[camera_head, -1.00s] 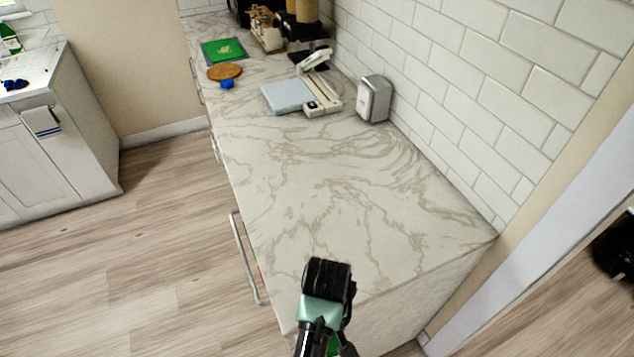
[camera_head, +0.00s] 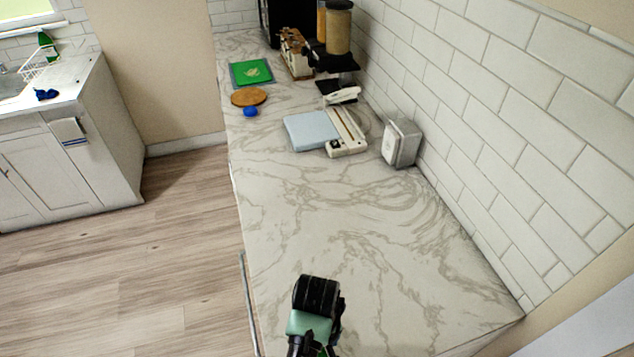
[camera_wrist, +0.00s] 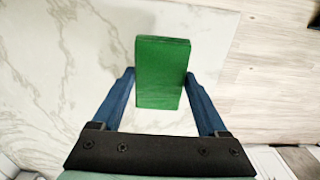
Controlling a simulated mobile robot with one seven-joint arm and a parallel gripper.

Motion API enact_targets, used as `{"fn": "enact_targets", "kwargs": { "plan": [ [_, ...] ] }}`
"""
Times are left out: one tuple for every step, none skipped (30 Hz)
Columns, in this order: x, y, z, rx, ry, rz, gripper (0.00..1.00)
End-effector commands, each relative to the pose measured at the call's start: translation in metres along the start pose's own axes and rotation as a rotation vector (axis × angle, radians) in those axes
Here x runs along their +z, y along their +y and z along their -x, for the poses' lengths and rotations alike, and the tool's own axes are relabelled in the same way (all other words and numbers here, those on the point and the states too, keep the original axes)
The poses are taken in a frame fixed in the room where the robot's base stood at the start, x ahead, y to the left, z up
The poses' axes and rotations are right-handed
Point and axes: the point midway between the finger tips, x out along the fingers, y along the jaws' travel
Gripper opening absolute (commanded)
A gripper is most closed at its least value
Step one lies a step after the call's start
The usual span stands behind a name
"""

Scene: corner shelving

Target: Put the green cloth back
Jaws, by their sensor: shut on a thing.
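My gripper (camera_wrist: 159,76) shows in the wrist view with its two blue fingers on either side of a green block-shaped thing (camera_wrist: 162,60), which I take to be the green cloth. It is shut on it and holds it over the marble counter (camera_wrist: 60,90). In the head view my gripper (camera_head: 316,312) is at the bottom middle, over the near part of the counter; its fingers are hidden there, with only a sliver of green at the bottom edge.
Far along the counter are a green mat with a light pattern (camera_head: 251,72), a round wooden board (camera_head: 249,97), a blue item (camera_head: 250,112), a pale-blue flat device (camera_head: 310,131) and a metal box (camera_head: 401,143). The near counter is clear. A tiled wall (camera_head: 500,130) bounds the right.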

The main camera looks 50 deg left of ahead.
Motion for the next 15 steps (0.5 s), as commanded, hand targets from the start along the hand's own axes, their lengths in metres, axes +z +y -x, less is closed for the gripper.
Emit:
{"fn": "enact_targets", "kwargs": {
  "plan": [
    [0.001,-0.001,-0.006,-0.002,-0.003,0.000,0.24],
    [0.001,-0.001,-0.011,-0.002,-0.004,0.000,0.24],
    [0.001,-0.001,-0.018,-0.002,-0.004,0.000,0.24],
    [0.001,-0.001,-0.022,-0.002,-0.004,0.001,0.24],
    [0.001,-0.001,-0.026,-0.002,-0.003,0.001,0.24],
    [0.001,-0.001,-0.031,-0.002,-0.003,0.001,0.24],
    [0.001,0.000,-0.034,-0.001,-0.002,0.000,0.24],
    [0.001,-0.001,-0.036,-0.001,-0.002,0.000,0.24],
    [0.001,0.000,-0.038,-0.001,-0.001,0.000,0.24],
    [0.000,0.000,-0.038,0.000,0.000,0.000,0.24],
    [0.000,0.000,-0.039,0.000,0.001,0.000,0.24],
    [0.000,0.000,-0.039,0.000,0.001,0.000,0.24],
    [0.000,0.000,-0.039,0.000,0.001,0.000,0.24],
    [0.000,0.000,-0.039,0.000,0.001,0.000,0.24],
    [0.000,0.000,-0.038,0.000,0.001,0.000,0.24]
  ]
}}
